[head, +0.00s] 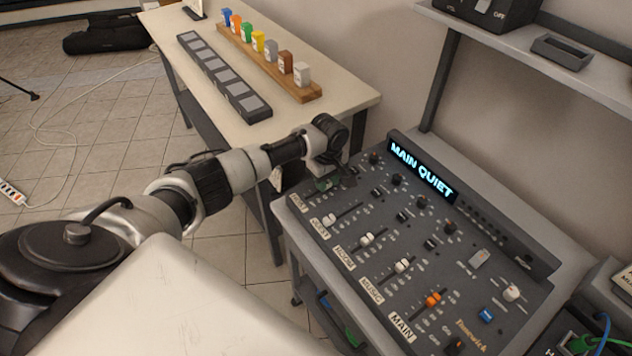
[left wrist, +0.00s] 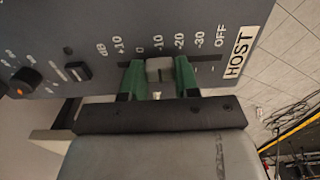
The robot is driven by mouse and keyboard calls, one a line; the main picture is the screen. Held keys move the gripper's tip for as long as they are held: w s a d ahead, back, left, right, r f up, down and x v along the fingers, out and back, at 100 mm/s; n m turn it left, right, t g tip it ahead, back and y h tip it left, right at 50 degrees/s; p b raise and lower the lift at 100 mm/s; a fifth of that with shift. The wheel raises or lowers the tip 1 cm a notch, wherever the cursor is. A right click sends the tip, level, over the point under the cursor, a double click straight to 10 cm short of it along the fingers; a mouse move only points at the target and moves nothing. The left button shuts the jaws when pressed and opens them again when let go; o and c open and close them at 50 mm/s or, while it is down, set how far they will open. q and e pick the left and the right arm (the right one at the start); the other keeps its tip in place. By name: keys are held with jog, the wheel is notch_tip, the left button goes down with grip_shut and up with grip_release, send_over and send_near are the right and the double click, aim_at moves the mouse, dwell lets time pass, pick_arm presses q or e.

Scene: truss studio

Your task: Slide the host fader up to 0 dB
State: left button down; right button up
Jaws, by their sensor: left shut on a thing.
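The host fader's light grey cap (left wrist: 158,68) sits between the green fingers of my left gripper (left wrist: 159,80) in the left wrist view. My left gripper is shut on the cap, which stands about level with the -10 mark. The 0 and +10 marks lie left of it, and -20, -30 and OFF lie right, beside the HOST label (left wrist: 238,52). In the head view my left gripper (head: 326,182) reaches the mixing console (head: 455,262) at its far left strip, and my wrist and fingers hide the cap. My right gripper is in neither view.
The neighbouring strips have white fader caps, and MAIN has an orange cap (head: 433,299). A lit display (head: 420,169) reads MAIN QUIET. A cream table (head: 345,92) with a row of coloured tags stands behind. A shelf (head: 545,62) overhangs at the right.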

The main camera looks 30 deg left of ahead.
pick_arm(q)
jog(key=shift+w+d, duration=0.2)
jog(key=shift+w, duration=0.4)
jog(key=shift+w+d, duration=0.2)
jog(key=shift+w, duration=0.35)
jog(key=shift+s+a, duration=0.1)
jog(key=shift+s, duration=0.2)
jog(key=c, duration=1.1)
grip_release()
jog(key=o, duration=0.3)
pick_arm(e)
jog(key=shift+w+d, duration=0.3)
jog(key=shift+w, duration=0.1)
